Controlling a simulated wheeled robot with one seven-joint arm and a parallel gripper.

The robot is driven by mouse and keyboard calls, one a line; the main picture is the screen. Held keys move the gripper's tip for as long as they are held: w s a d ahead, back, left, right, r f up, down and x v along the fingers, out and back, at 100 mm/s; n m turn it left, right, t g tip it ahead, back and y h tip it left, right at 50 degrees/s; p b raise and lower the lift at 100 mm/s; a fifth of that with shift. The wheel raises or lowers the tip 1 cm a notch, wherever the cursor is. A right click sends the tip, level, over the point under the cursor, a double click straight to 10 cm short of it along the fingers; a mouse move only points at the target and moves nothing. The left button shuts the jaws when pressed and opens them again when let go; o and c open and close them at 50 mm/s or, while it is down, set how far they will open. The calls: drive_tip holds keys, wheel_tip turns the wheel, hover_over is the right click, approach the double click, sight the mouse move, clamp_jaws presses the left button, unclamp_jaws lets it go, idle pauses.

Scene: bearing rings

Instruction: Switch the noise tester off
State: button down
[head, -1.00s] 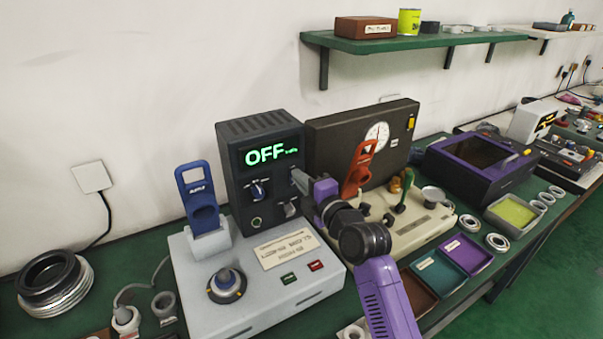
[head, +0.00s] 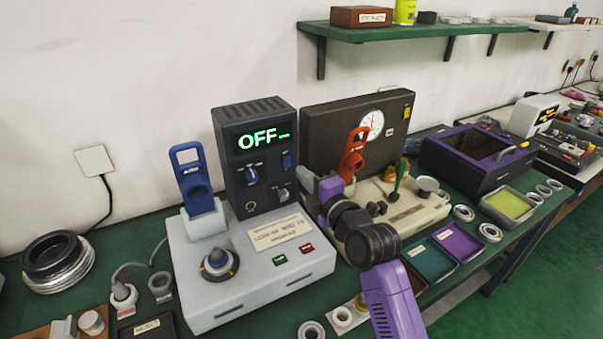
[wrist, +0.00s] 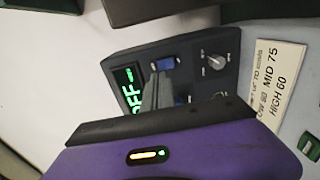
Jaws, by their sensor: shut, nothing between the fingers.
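The noise tester (head: 231,173) is a dark upright box behind a pale grey base (head: 228,290). Its green display (head: 264,137) reads OFF, with smaller text too fine to read. A blue rocker switch (head: 287,160) is on the right of its face, with a blue knob (head: 253,174) to the left. The switch also shows in the wrist view (wrist: 164,62), just beyond the fingertips. My gripper (head: 304,174) is shut and empty, just right of the tester's face. In the wrist view my fingers (wrist: 157,90) overlap the panel; I cannot tell whether they touch it.
A blue handled piece (head: 191,172) stands on the grey base at left. A cream device (head: 425,213) with a red handled piece (head: 354,152) and a dark gauge case (head: 330,122) stand at right. A green shelf (head: 420,32) hangs above. Trays (head: 459,243) lie at the front right.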

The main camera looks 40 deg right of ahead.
drive_tip(key=b+v, duration=0.1)
drive_tip(key=v, duration=0.6)
drive_tip(key=shift+s+r, duration=0.2)
drive_tip(key=shift+s, duration=0.1)
